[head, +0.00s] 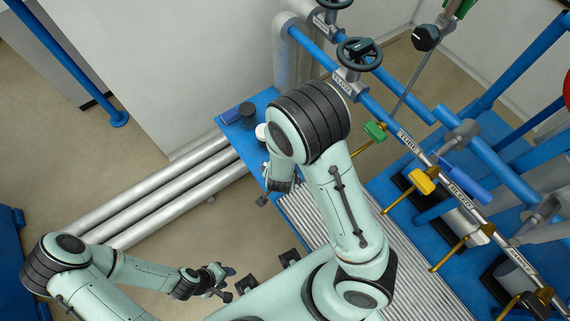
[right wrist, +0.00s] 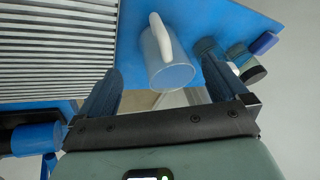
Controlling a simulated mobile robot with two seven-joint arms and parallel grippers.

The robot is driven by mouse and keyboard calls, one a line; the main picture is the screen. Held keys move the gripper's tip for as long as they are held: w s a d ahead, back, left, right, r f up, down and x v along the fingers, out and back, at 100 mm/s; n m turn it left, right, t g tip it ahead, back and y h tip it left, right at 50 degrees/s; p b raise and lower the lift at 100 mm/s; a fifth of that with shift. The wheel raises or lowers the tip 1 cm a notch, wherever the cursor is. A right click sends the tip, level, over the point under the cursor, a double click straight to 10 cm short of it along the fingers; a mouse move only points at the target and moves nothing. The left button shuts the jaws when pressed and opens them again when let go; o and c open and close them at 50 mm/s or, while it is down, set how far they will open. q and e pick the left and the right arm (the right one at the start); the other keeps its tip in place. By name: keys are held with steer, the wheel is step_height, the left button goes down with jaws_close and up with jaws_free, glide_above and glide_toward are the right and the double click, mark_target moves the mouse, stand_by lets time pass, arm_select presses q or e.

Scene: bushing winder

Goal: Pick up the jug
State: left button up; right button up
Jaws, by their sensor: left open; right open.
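The jug (right wrist: 150,52) is in the right wrist view, pale and translucent with a white handle. It sits on a blue surface (right wrist: 125,45), and its round end faces the camera. In the head view only a small white part of the jug (head: 261,132) shows beside my right arm. My right gripper (right wrist: 160,80) is open; its two dark fingers lie left and right of the jug, which appears beyond them and not gripped. In the head view the right gripper is mostly hidden by its arm. My left gripper (head: 222,281) is open and empty, low over the floor.
Dark round items (right wrist: 237,54) and a blue block (right wrist: 263,43) stand close right of the jug in the wrist view. A ribbed grey grating (right wrist: 60,50) is on its left. Large silver pipes (head: 160,195) run left of the blue platform. Valves and blue pipes fill the right side.

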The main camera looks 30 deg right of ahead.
steer(key=b+x, duration=0.2)
steer(key=x, duration=0.6)
steer(key=shift+w+d+f, duration=0.2)
steer(key=shift+d+f, duration=0.05)
steer(key=shift+f, duration=0.1)
arm_select(q)
steer(key=f, duration=0.1)
steer(key=s+f, duration=0.1)
steer(key=f, duration=0.1)
steer(key=shift+s, duration=0.3)
arm_select(e)
jaws_close()
